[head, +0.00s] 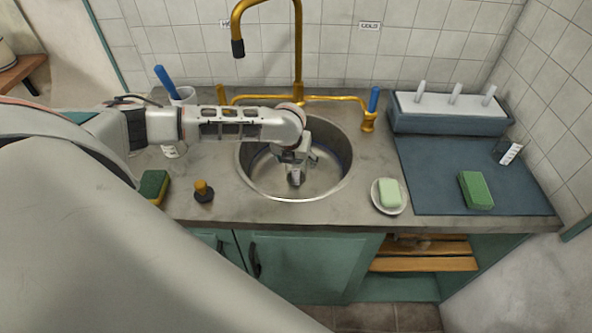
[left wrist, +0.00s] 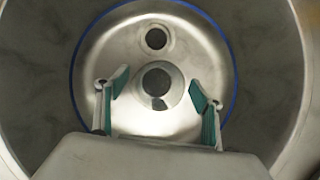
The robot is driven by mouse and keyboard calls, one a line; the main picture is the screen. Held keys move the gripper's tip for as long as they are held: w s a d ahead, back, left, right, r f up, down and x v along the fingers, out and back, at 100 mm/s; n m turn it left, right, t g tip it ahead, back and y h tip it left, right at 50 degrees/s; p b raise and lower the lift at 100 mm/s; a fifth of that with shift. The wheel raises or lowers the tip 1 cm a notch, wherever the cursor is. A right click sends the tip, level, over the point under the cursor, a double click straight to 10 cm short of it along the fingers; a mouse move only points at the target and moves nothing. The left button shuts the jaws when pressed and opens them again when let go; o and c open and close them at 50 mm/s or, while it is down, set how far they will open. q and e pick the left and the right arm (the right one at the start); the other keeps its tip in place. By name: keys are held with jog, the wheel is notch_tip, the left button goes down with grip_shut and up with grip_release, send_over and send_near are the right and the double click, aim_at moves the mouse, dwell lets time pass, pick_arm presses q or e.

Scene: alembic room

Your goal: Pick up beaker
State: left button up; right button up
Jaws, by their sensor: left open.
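A clear glass beaker (head: 508,152) with a white marked patch stands at the back right of the blue-grey mat. Another clear vessel with a white label (head: 174,151) shows partly below my left forearm, which hides its upper part. My left gripper (head: 296,176) points down into the round steel sink (head: 330,180), far from the right-hand beaker. In the left wrist view its two teal-padded fingers (left wrist: 159,92) are spread. Between and beyond them is a round opening in the sink floor (left wrist: 157,83); I see nothing held. My right gripper is not in view.
The gold tap (head: 298,50) rises behind the sink. A soap dish (head: 402,205), a green sponge (head: 476,190), another sponge (head: 154,186) and a dark stopper (head: 203,192) lie around it. A drying rack (head: 450,112) stands at the back right.

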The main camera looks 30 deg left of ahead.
pick_arm(q)
jog(key=c, duration=1.5)
jog(key=shift+w+r, duration=0.1)
jog(key=shift+r, duration=0.15)
jog(key=shift+r, duration=9.75)
